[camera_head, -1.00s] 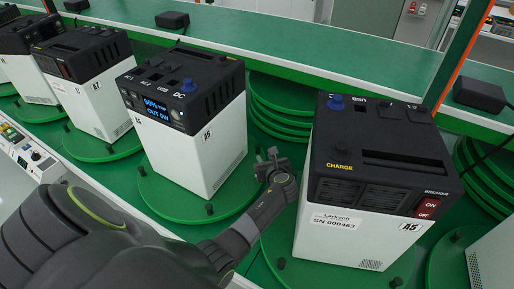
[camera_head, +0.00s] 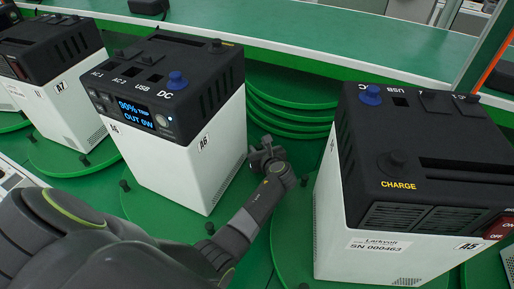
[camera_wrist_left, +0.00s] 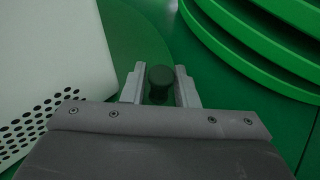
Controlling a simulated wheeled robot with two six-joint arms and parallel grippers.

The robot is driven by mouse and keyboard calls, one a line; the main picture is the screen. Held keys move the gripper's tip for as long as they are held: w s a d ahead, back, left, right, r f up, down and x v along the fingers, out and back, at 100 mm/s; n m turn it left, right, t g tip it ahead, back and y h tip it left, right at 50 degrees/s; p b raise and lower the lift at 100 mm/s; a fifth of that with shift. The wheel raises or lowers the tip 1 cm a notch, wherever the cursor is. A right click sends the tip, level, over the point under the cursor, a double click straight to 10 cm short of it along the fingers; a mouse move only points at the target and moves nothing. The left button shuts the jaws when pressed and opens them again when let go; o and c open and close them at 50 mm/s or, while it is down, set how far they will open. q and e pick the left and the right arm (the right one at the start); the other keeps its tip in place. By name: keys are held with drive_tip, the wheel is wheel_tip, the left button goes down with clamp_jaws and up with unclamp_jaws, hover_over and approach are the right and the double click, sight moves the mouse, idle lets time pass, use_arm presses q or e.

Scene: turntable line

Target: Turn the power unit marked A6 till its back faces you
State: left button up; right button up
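The power unit A6 (camera_head: 215,155) is a white box with a black top. It stands upright on a green turntable (camera_head: 165,215) with dark pegs near its rim. Its lit display side (camera_head: 135,112) faces me, towards the lower left; the A6 label is on the side to the right. My left gripper (camera_head: 264,150) is low, right of the unit. In the left wrist view its two fingers (camera_wrist_left: 160,90) are apart, with a dark peg (camera_wrist_left: 160,76) between them; small gaps show beside the peg. The unit's white wall with round holes (camera_wrist_left: 45,70) is close on the left. My right gripper is out of view.
Unit A5 (camera_head: 365,225) stands close on the right on its own turntable, with its CHARGE side facing me. Unit A7 (camera_head: 70,95) stands at the left. Stacked green discs (camera_head: 290,115) lie behind my left gripper. A green shelf (camera_head: 330,45) runs along the back.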

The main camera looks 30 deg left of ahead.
sight(251, 142)
use_arm(q)
drive_tip(key=shift+d, duration=0.1)
drive_tip(key=shift+c, duration=0.7)
clamp_jaws()
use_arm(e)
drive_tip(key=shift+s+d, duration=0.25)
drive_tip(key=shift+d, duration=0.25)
